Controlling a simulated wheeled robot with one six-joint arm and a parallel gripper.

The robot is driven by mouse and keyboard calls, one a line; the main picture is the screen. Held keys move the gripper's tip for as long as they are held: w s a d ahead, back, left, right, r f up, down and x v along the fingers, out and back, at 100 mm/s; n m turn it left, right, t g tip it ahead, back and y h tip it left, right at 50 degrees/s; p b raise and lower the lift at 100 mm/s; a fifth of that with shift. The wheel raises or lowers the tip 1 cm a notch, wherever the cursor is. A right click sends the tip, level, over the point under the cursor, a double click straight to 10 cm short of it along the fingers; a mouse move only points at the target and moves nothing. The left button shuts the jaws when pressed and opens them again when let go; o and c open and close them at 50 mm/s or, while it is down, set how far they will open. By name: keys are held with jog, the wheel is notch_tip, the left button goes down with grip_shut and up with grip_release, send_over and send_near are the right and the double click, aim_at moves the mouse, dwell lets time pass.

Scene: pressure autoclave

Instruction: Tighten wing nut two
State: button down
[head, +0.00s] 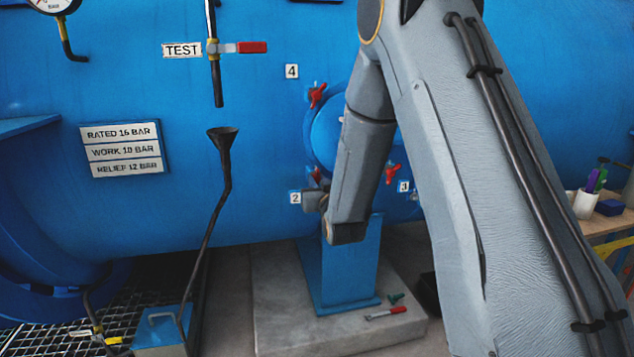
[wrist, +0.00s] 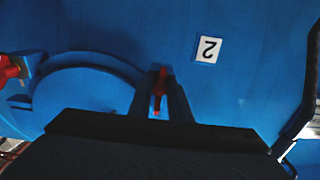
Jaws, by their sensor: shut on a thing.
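Wing nut two is red and shows in the wrist view (wrist: 159,92), between the dark fingers of my gripper (wrist: 158,100). The fingers are shut on it, and it points roughly along them. The label "2" (wrist: 208,49) is on the blue vessel beside it, upside down in the wrist view. In the head view, the label "2" (head: 295,198) is left of my forearm, with red wing nut two (head: 317,175) just above and right of it. My arm hides much of the round blue cover (head: 325,135) and most of the gripper there.
Other red wing nuts sit by label 4 (head: 318,95) and label 3 (head: 392,173). A red-handled tool (head: 386,313) lies on the stone plinth (head: 275,310). A black funnel (head: 222,134) on a bent pipe stands left. A bench with a pen cup (head: 586,204) is at right.

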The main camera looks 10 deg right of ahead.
jog(key=shift+f, duration=0.15)
jog(key=c, duration=1.6)
grip_release()
jog(key=shift+c, duration=0.2)
jog(key=s, duration=0.8)
jog(key=shift+b, duration=0.3)
